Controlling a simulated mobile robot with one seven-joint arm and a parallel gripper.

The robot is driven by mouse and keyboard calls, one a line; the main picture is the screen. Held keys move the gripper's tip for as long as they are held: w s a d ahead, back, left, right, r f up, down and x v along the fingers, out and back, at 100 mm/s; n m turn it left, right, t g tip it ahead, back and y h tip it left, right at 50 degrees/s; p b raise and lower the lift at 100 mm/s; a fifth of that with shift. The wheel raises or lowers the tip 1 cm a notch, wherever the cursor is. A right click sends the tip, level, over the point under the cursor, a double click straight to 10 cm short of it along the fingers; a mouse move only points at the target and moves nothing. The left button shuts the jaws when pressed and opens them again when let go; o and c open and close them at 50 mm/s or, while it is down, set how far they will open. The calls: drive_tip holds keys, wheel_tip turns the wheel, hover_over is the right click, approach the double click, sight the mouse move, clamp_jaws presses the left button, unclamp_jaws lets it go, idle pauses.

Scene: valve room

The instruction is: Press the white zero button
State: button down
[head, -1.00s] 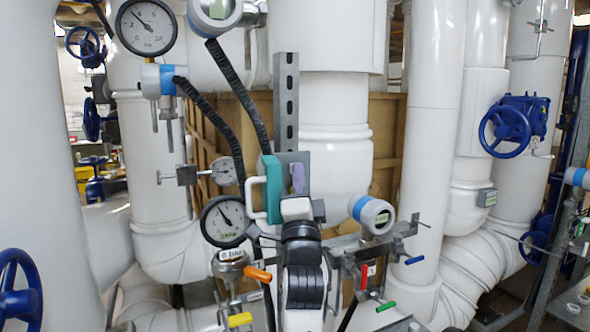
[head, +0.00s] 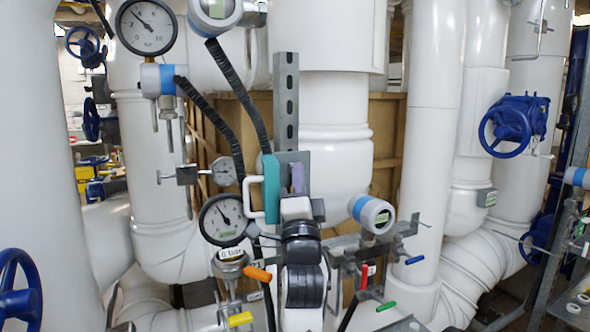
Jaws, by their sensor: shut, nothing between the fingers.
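I cannot make out the white zero button in the head view; it is too small or hidden. Candidates that could bear it are the white transmitter with a blue band and small green display (head: 373,213), right of my arm, and the similar transmitter (head: 215,12) at the top. My arm stands in the bottom centre. My gripper (head: 298,207) is at its upper end, in front of a grey bracket with teal and purple parts. It is shut and empty; its fingertips are not clearly visible, and I cannot tell whether it touches anything.
Dial gauges (head: 146,26) and (head: 224,219) are on the left. An orange lever (head: 257,275), a yellow lever (head: 240,320) and small coloured handles crowd my arm. A perforated strut (head: 286,100) and thick white pipes stand behind. A blue handwheel (head: 505,126) is at right.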

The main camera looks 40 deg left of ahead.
drive_tip(key=shift+s+d, duration=0.25)
drive_tip(key=shift+d, duration=0.35)
drive_tip(key=d, duration=0.1)
drive_tip(key=s+d, duration=0.1)
drive_tip(key=d, duration=0.1)
drive_tip(key=s+d, duration=0.1)
drive_tip(key=shift+d+b, duration=0.3)
drive_tip(key=shift+s, duration=0.1)
idle(0.7)
